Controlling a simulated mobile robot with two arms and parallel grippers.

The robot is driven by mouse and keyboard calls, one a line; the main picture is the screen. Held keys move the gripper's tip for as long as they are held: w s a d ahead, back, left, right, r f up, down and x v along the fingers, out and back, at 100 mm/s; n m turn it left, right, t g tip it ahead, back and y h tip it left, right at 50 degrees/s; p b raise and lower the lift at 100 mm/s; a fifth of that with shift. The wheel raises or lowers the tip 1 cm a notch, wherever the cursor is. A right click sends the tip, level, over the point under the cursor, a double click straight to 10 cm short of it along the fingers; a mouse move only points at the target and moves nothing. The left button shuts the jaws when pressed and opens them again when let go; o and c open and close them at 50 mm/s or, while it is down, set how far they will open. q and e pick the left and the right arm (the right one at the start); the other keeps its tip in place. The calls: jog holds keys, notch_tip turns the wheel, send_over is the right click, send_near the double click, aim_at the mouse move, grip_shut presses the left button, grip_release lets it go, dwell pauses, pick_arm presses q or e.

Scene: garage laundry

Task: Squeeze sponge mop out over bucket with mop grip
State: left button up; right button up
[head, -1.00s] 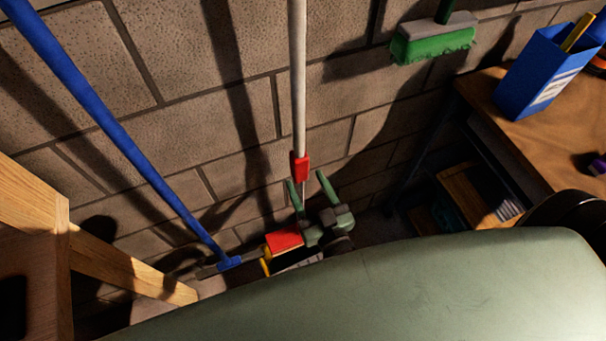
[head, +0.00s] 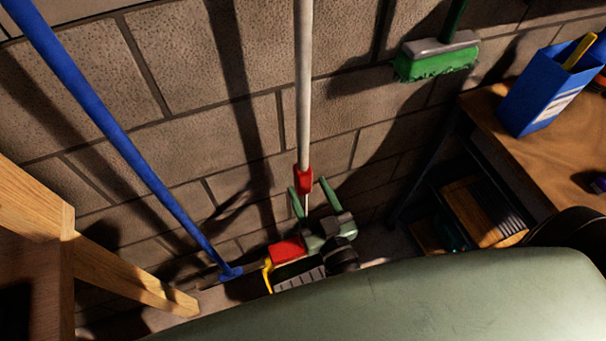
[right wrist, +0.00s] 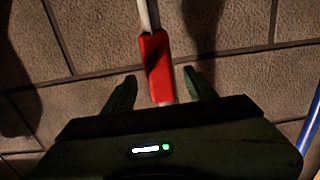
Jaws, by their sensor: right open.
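The sponge mop's pale handle (head: 303,85) stands upright against the block wall, with a red mop grip (head: 304,180) low on it. My right gripper (head: 307,186) is open, its green fingers on either side of the grip's lower end. In the right wrist view the red grip (right wrist: 157,66) also lies between the spread fingertips (right wrist: 160,84), with gaps at both sides. Below the gripper sit a red piece (head: 287,249) and a yellow-edged dark part (head: 267,276); I cannot tell which belongs to mop or bucket. My left gripper is not in view.
A blue pole (head: 120,135) leans at the left, near a wooden frame (head: 130,275). A green brush (head: 436,62) hangs on the wall. A wooden bench (head: 500,125) with a blue box (head: 545,90) stands right. A large pale green surface (head: 400,300) covers the foreground.

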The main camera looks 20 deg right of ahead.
aim_at(306, 184)
jog(key=shift+w+a, duration=0.1)
jog(key=shift+w, duration=2.2)
grip_shut()
